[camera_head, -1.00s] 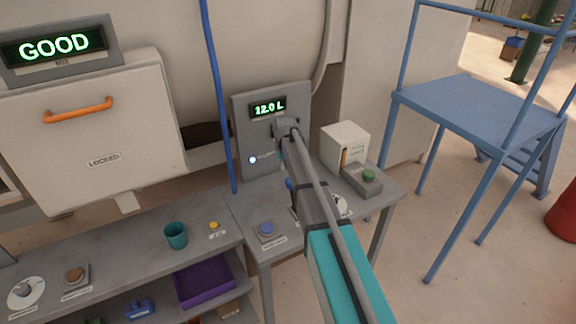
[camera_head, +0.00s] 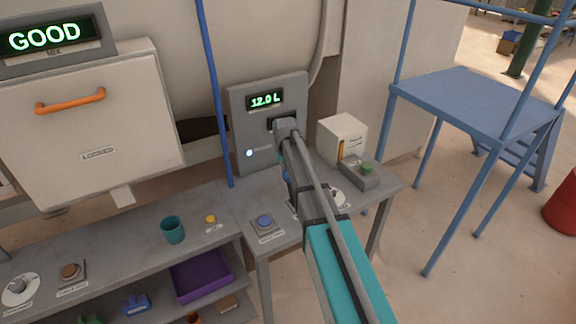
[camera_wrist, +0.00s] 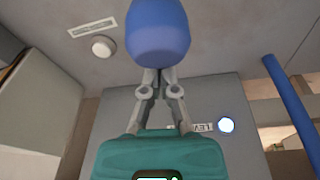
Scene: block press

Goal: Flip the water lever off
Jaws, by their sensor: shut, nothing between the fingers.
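A large, rounded blue knob (camera_wrist: 158,32) fills the top middle of the wrist view, and I take it to be the water lever's handle. My gripper (camera_wrist: 158,76) is shut and empty, with its fingertips right at the knob's lower edge in that view. I cannot tell whether they touch it. In the head view, my arm hides my fingers and most of the lever; a small blue patch (camera_head: 285,173) shows beside the arm. The grey water panel (camera_head: 239,107) has a display (camera_head: 265,99) reading 12.0 L and a lit pale lamp (camera_head: 249,153).
A blue pipe (camera_head: 216,100) runs left of the panel. A blue platform (camera_head: 468,100) stands right.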

